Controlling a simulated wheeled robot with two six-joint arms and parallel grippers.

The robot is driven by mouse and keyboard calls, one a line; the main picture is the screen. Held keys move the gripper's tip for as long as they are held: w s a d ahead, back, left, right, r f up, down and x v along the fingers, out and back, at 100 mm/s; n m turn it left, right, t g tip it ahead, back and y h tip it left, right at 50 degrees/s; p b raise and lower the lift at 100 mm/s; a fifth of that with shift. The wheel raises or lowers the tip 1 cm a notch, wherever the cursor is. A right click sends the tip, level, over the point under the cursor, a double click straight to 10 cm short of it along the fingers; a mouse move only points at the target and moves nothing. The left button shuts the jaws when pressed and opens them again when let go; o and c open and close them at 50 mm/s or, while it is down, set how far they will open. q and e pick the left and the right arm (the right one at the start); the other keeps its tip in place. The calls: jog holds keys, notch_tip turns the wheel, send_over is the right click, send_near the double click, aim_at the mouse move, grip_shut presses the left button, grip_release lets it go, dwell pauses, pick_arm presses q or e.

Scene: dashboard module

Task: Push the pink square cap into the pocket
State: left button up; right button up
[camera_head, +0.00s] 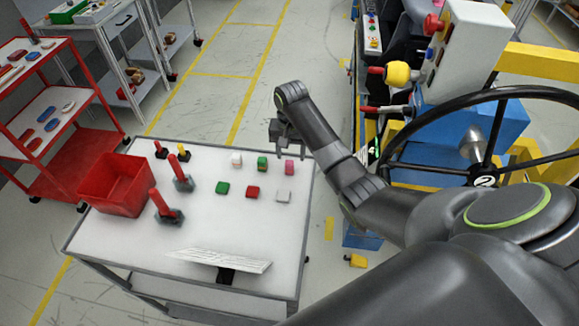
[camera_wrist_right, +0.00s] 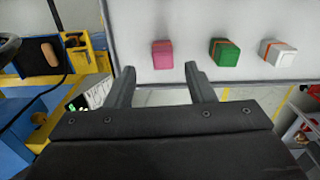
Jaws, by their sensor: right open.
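The pink square cap (camera_head: 289,167) stands on the white table (camera_head: 135,235), at the right end of the back row of small blocks. It also shows in the right wrist view (camera_wrist_right: 162,54), beyond the fingertips and roughly between them. My right gripper (camera_head: 284,143) is above the table's far right edge, just behind the cap in the head view. In the right wrist view its two fingers (camera_wrist_right: 159,72) are apart with nothing between them. I cannot make out the pocket in either view. My left gripper is not in view.
Near the cap are a green block (camera_head: 262,163), a white one (camera_head: 236,159) and a front row of blocks. A red bin (camera_head: 117,184) and upright red-handled levers stand on the left. The steering wheel (camera_head: 482,182) and grey control box (camera_head: 462,50) are to the right.

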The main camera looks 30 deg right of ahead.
aim_at(290, 163)
jog(key=shift+w+a+f+p, duration=0.15)
jog(key=shift+f+p, duration=0.35)
jog(key=shift+f, duration=1.75)
jog(key=shift+c, duration=0.3)
jog(key=c, duration=1)
